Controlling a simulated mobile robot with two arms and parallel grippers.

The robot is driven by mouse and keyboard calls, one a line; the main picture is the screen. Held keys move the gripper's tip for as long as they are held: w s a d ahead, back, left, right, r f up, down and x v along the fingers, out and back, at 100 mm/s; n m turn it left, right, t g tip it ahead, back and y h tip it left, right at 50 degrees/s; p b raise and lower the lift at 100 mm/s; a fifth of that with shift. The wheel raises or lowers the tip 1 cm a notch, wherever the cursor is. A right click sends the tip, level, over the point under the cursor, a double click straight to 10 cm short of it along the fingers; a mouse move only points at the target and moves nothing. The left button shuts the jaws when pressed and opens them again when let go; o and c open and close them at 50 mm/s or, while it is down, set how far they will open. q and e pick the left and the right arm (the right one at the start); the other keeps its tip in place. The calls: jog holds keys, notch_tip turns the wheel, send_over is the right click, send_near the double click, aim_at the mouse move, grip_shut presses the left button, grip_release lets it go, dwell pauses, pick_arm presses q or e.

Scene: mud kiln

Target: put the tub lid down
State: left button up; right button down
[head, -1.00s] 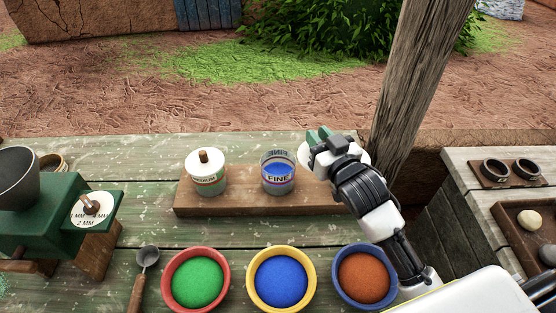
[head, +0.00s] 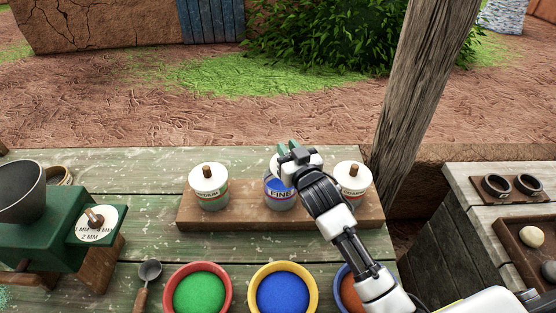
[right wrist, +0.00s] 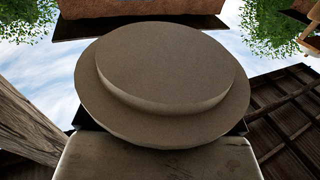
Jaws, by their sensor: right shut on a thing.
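My right gripper (head: 290,148) is shut on the tub lid (head: 274,162), a pale round lid partly hidden behind the gripper. The right wrist view shows the lid's underside (right wrist: 165,70), a wide disc with a raised round plug. In the head view the lid is over the back of the tub marked FINE (head: 280,195). Blue still shows in this tub's mouth below the lid, so they look apart. My gripper and forearm hide part of the tub. My left gripper is not in view.
Lidded tubs stand at the left (head: 209,188) and right (head: 352,182) of the wooden board (head: 235,219). Bowls of green (head: 199,293), blue (head: 283,290) and rust powder stand in front. A green mill (head: 45,235) is at left, a wooden post (head: 420,100) at right.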

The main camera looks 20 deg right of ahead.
aim_at(278, 155)
jog(key=shift+w+a+f, duration=0.9)
jog(key=shift+w+a, duration=0.1)
jog(key=shift+w, duration=0.05)
jog(key=shift+f+p, duration=0.55)
jog(key=shift+f, duration=1.25)
jog(key=shift+f, duration=0.1)
jog(key=c, duration=1)
grip_release()
